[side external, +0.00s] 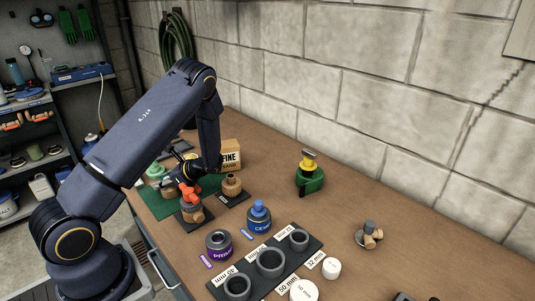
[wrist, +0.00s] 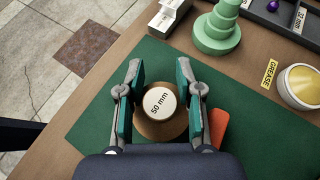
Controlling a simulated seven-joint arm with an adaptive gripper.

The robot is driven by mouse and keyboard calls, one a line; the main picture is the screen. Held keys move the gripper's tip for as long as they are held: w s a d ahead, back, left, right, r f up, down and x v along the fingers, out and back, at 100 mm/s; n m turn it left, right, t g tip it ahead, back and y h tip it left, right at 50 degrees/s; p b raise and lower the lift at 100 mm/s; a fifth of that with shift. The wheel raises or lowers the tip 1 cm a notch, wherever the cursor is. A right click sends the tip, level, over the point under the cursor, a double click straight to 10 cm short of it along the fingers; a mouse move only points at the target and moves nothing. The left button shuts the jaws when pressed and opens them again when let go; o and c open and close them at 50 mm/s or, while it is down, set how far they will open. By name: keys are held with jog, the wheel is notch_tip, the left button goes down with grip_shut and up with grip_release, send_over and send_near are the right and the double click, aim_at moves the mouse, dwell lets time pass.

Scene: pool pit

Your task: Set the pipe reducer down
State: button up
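The pipe reducer (wrist: 160,103) shows in the wrist view as a round piece with a white top marked "50 mm" and a wider brown body around it. My gripper (wrist: 160,100) has its two teal-padded fingers on either side, and the brown body fills the gap between them. The green mat (wrist: 85,110) lies below; the height above it cannot be judged. In the side external view my gripper (side external: 183,178) is low at the left of the bench, and the reducer between its fingers is hard to make out.
A green stepped piece (wrist: 217,32) and a grease tin (wrist: 300,86) stand nearby. An orange object (wrist: 219,130) lies beside the right finger. A dark block with ring sockets (side external: 316,244), a blue bottle (side external: 259,219) and a purple can (side external: 218,244) stand nearer.

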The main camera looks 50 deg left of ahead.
jog(key=shift+d+f, duration=0.1)
grip_shut()
jog(key=shift+w, duration=0.1)
